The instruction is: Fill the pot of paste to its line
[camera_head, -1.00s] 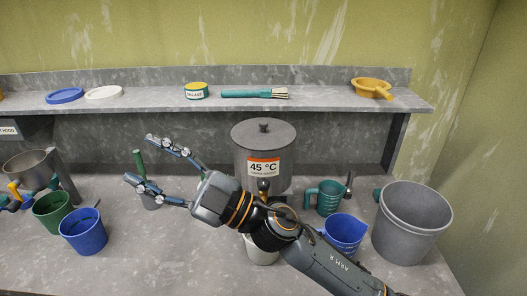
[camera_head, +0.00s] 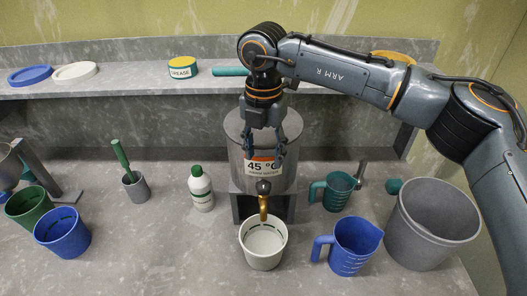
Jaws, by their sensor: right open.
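A pale grey pot (camera_head: 263,247) stands under the brass tap (camera_head: 263,207) of a lidded grey tank (camera_head: 236,160) labelled 45 °C. A dark mark shows on the pot's inner wall. I cannot tell how much is in it. My right gripper (camera_head: 263,152) hangs fingers-down in front of the tank, above the tap's dark knob (camera_head: 263,187). It is open and empty, and hides part of the tank and its label. A blue jug (camera_head: 354,248) and a teal jug (camera_head: 338,192) stand right of the pot. My left gripper is out of view.
A large grey bucket (camera_head: 430,235) stands at right. A green cup (camera_head: 30,207), a blue cup (camera_head: 62,235), a small grey cup (camera_head: 137,188) with a green-handled tool and a white bottle (camera_head: 202,190) stand left. The shelf holds lids and a grease tin (camera_head: 183,70). The front left is clear.

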